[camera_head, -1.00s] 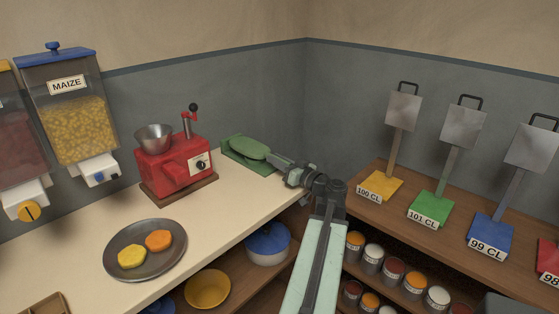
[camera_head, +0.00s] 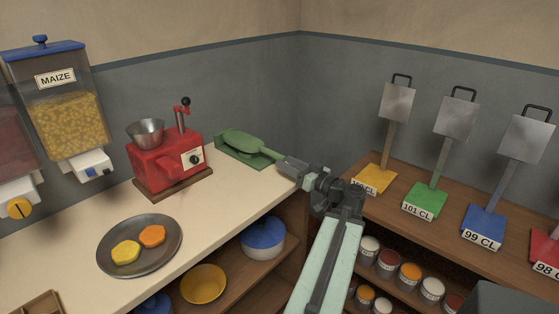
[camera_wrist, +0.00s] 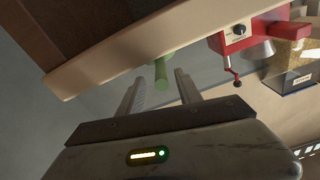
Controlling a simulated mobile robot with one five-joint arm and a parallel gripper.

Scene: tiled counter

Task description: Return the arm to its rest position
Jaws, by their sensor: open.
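My arm (camera_head: 325,262) reaches up from the bottom of the head view, bent at the wrist toward the counter. My gripper (camera_head: 281,163) is open and empty near the counter's right edge. A green scoop (camera_head: 243,145) lies on a green stand at the back of the counter, its handle pointing at my gripper. In the wrist view, the two fingers of my gripper (camera_wrist: 158,84) are spread apart. The end of the green handle (camera_wrist: 161,74) shows just beyond the fingertips; whether they still overlap it slightly I cannot tell.
A red grinder (camera_head: 168,160) and a grey plate (camera_head: 140,262) with yellow and orange pieces are on the counter (camera_head: 225,208). A brown shelf (camera_head: 400,225) with coloured upright scoops and cans stands on the right. A blue-lidded pot (camera_head: 263,240) sits below the counter.

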